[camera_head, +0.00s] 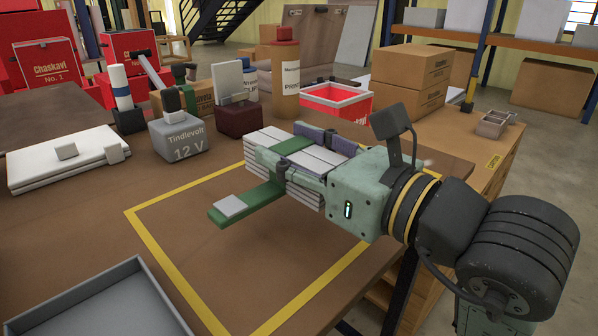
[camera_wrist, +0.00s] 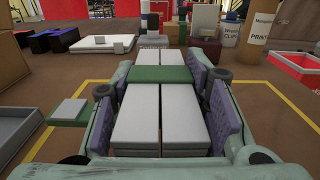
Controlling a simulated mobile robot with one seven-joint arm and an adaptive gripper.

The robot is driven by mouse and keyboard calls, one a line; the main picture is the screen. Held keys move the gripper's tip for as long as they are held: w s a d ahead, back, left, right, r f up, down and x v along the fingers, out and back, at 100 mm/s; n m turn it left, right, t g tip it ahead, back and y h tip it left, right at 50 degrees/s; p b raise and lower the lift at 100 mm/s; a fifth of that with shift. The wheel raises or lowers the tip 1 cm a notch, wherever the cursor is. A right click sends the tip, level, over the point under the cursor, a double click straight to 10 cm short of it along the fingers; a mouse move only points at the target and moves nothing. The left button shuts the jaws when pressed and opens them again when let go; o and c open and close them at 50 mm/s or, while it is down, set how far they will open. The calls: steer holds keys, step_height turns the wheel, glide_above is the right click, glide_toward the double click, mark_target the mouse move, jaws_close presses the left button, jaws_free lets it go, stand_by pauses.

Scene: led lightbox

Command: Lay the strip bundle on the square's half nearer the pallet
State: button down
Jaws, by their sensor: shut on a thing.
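The strip bundle (camera_head: 268,138) is a stack of white strips with a green band across it. My gripper (camera_head: 300,156) is shut on its two sides with purple pads, and the bundle lies flat over the yellow-outlined square (camera_head: 165,258) on the brown table. I cannot tell whether its underside touches the table. In the wrist view the bundle (camera_wrist: 148,122) runs straight away between the fingers (camera_wrist: 163,88). A green bar with a grey block (camera_head: 245,204) sticks out on its left; its join is hidden. I cannot pick out the pallet for certain.
A grey battery block (camera_head: 180,138), a dark red block (camera_head: 240,120), a red bin (camera_head: 337,102) and a brown bottle (camera_head: 285,80) stand behind the square. White slabs (camera_head: 65,160) lie left; a grey tray (camera_head: 100,305) is front left. The square's left part is bare.

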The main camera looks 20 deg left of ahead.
steer(key=shift+w+d+r+p, duration=0.1)
steer(key=shift+w+r+p, duration=0.25)
steer(key=shift+p, duration=0.2)
steer(key=w+p, duration=0.2)
steer(key=w, duration=0.3)
steer(key=w+d+f+p, duration=0.1)
steer(key=w, duration=0.3)
steer(key=w+d+f+p, duration=0.1)
steer(key=w+p, duration=0.1)
steer(key=w, duration=0.3)
steer(key=shift+w+p, duration=0.3)
steer(key=shift+p, duration=0.05)
steer(key=shift+w+f, duration=0.15)
steer(key=shift+f, duration=1.65)
